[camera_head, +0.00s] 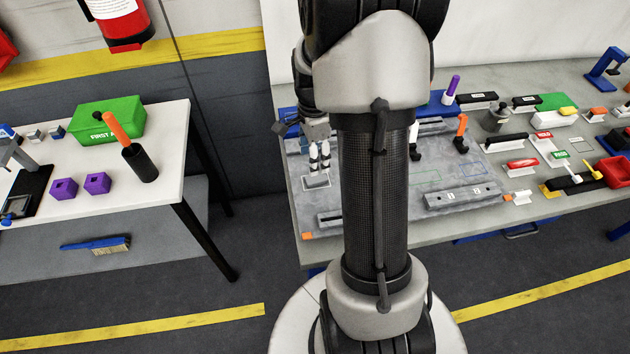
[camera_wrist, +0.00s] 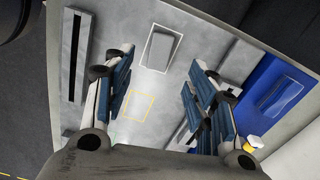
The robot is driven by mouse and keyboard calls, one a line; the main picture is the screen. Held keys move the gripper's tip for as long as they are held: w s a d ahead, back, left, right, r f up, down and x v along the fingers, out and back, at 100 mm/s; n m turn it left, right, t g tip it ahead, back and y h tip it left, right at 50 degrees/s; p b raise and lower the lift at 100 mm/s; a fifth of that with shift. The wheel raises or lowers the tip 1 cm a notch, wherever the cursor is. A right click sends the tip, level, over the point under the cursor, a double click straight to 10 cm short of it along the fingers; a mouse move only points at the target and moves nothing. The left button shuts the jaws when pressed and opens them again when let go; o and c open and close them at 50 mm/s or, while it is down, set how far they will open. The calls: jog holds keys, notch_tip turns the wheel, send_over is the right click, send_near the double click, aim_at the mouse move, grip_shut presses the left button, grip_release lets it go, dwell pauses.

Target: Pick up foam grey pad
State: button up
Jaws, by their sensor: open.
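The foam grey pad (camera_wrist: 163,47) is a flat grey rectangle lying inside a white outline on the grey work board. In the head view it shows as a small grey pad (camera_head: 316,182) on the left part of the board, just below the fingertips. My gripper (camera_head: 319,169) points down over it, open and empty. In the wrist view the two fingers of my gripper (camera_wrist: 162,60) stand apart, with the pad between and beyond their tips. The pad appears untouched, but the exact height gap is hard to tell.
The grey board (camera_head: 420,178) carries a slotted bar (camera_wrist: 77,55) and a yellow outlined square. A blue tray (camera_wrist: 262,75) lies to the right in the wrist view. Tools crowd the bench's right side. A white table (camera_head: 172,150) stands left, with a green first aid box (camera_head: 110,124).

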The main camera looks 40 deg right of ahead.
aim_at(315, 179)
notch_tip(315, 179, down, 8)
jog(key=b, duration=0.3)
jog(key=shift+d+f, duration=0.1)
jog(key=shift+f, duration=0.1)
jog(key=shift+c, duration=0.4)
jog(key=c, duration=0.7)
jog(key=shift+r, duration=0.1)
